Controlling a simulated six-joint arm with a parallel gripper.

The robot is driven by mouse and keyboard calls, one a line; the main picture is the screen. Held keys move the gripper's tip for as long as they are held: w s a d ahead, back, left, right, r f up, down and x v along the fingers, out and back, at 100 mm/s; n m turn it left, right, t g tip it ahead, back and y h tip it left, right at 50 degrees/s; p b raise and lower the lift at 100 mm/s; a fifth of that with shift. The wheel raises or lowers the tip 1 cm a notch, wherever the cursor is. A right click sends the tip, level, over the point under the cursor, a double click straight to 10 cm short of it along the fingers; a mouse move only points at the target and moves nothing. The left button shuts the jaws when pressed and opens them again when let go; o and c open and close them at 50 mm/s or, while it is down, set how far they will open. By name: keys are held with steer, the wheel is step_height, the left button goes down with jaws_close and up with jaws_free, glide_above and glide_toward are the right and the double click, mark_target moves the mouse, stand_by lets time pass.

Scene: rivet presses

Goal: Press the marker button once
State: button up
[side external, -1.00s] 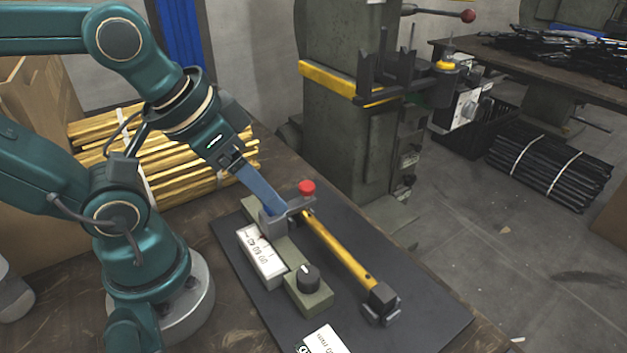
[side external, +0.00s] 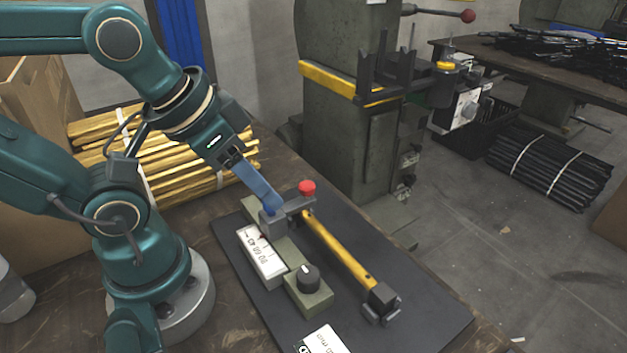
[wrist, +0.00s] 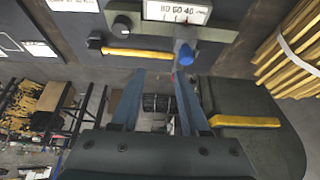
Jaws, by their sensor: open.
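A grey sliding block (side external: 274,226) sits on an olive rail beside a white scale (side external: 262,256). In the wrist view a rounded blue cap (wrist: 185,57) stands on it, just beyond my right fingertip; I take this as the marker button. In the side view the cap (side external: 269,209) is at the tip of my fingers. A red knob (side external: 307,187) is on the far end of the block's arm. My gripper (wrist: 159,74) is open, with a gap between its blue fingers and nothing held. Whether a finger touches the cap cannot be told.
A black dial (side external: 308,277) sits on the rail's near end. A yellow bar (side external: 338,248) runs alongside to a dark end block (side external: 382,299). All stand on a dark mat (side external: 430,315). Yellow strips (side external: 190,150) are stacked behind; a green press (side external: 345,140) stands beyond.

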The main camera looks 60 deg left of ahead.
steer(key=shift+s+m, duration=0.1)
steer(key=shift+m, duration=0.2)
steer(key=c, duration=0.5)
steer(key=shift+s+f+m, duration=0.1)
steer(key=shift+s+m, duration=0.1)
steer(key=shift+m, duration=0.2)
jaws_close()
steer(key=w+a+r+m+g, duration=0.2)
steer(key=w+r+m+g, duration=0.3)
steer(key=r+m, duration=0.9)
steer(key=w+a+f+m, duration=0.2)
steer(key=w+f, duration=0.1)
steer(key=w, duration=0.2)
steer(key=shift+w+f+m+g, duration=0.15)
steer(key=shift+f+m+g, duration=0.15)
steer(key=shift+f, duration=0.1)
